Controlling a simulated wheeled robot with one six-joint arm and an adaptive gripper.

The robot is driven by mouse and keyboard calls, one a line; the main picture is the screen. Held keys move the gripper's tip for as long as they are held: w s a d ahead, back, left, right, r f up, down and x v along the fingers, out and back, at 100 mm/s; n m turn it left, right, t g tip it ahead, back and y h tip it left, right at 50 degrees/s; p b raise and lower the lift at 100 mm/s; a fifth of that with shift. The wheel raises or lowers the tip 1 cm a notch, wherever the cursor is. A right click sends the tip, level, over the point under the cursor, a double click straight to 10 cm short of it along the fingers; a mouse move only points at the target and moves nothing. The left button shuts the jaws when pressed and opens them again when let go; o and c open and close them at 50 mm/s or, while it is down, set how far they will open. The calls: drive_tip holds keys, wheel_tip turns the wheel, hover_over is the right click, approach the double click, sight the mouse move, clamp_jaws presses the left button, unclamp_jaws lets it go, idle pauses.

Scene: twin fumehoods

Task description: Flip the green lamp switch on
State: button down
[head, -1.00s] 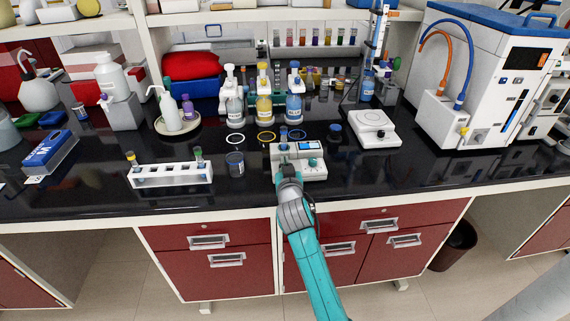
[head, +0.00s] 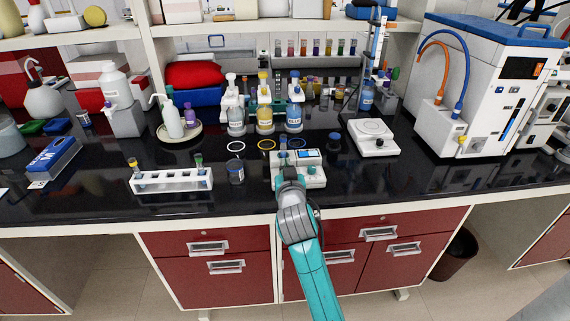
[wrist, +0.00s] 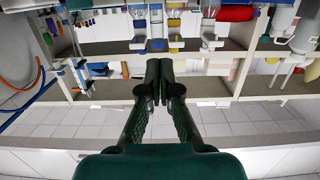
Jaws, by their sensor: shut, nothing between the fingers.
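I cannot make out a green lamp switch in either view. A white device (head: 313,181) with a small screen stands at the front of the black bench in the head view. It carries a small teal-green spot (head: 311,169), too small to tell whether it is a switch. My arm reaches up from below, its end overlapping the device's front left part. I cannot tell whether it touches. In the wrist view my gripper (wrist: 165,63) has its dark fingers together with nothing between them. In the head view the fingertips are not clearly visible.
The black bench (head: 400,178) bears a white tube rack (head: 172,180), a dark jar (head: 235,172), a row of capped bottles (head: 265,118), a white hotplate (head: 373,139) and a large white machine (head: 480,100) at right. Red drawers (head: 206,280) lie below. Bare benchtop lies right of the device.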

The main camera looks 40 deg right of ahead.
drive_tip(key=shift+r+v, duration=0.25)
drive_tip(key=shift+v, duration=0.7)
drive_tip(key=shift+r+v, duration=0.2)
drive_tip(key=shift+v, duration=0.8)
drive_tip(key=shift+w, duration=0.1)
drive_tip(key=s+a+f+n+t+y, duration=0.1)
drive_tip(key=s+a+f+n+y, duration=0.4)
drive_tip(key=s+a+f, duration=1.05)
drive_tip(key=s+a+n+y, duration=0.1)
drive_tip(key=s+a+y, duration=0.1)
drive_tip(key=s, duration=1.1)
drive_tip(key=s+a+y, duration=0.2)
drive_tip(key=s+a, duration=0.1)
drive_tip(key=s, duration=1.1)
drive_tip(key=shift+s+a+n, duration=0.25)
drive_tip(key=shift+s+n, duration=0.1)
drive_tip(key=shift+n, duration=0.05)
